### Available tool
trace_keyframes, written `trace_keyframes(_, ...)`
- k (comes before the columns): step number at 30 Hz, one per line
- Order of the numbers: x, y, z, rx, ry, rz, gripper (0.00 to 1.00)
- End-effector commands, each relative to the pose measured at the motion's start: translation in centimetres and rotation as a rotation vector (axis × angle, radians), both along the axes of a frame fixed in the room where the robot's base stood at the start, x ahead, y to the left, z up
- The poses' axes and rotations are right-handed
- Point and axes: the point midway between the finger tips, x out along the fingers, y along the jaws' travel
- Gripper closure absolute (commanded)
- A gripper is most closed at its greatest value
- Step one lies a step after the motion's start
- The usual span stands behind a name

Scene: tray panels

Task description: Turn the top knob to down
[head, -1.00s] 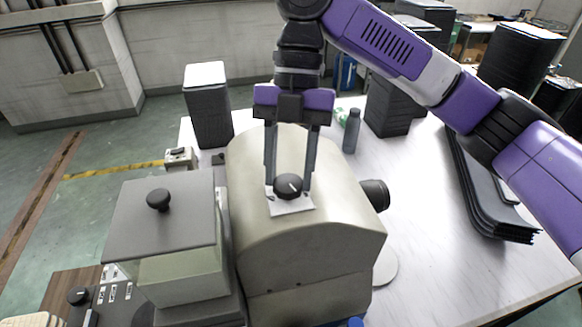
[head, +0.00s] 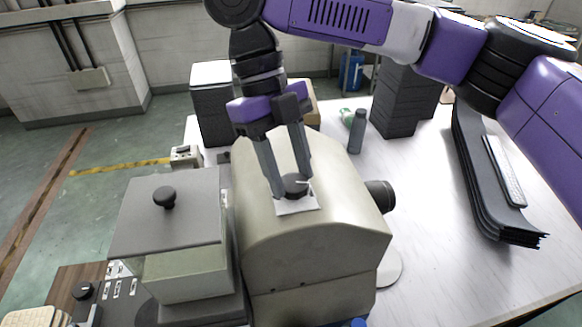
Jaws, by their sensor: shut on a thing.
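The top knob (head: 296,186) is a round black knob with a white pointer line, on a white plate (head: 298,207) on top of a beige rounded machine housing (head: 315,240). The pointer line now points to the right. My gripper (head: 294,188) reaches down from above, its two grey fingers shut on the knob from either side. The gripper is tilted and twisted in the picture. The fingertips hide part of the knob's sides.
A grey box lid with a black round handle (head: 165,197) stands to the left. A black side knob (head: 380,196) sticks out of the housing's right. A dark bottle (head: 357,131), stacked black trays (head: 394,105) and thin black panels (head: 490,200) stand on the white table (head: 430,200).

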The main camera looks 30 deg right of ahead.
Motion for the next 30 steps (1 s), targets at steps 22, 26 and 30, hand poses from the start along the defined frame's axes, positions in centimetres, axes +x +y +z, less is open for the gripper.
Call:
trace_keyframes(22, -0.12, 0.27, -0.13, 0.0, 0.0, 0.295, 0.98)
trace_keyframes(26, -0.12, 0.27, -0.14, 0.0, 0.001, 0.298, 0.98)
trace_keyframes(30, -0.13, 0.28, -0.15, 0.0, 0.001, 0.296, 0.98)
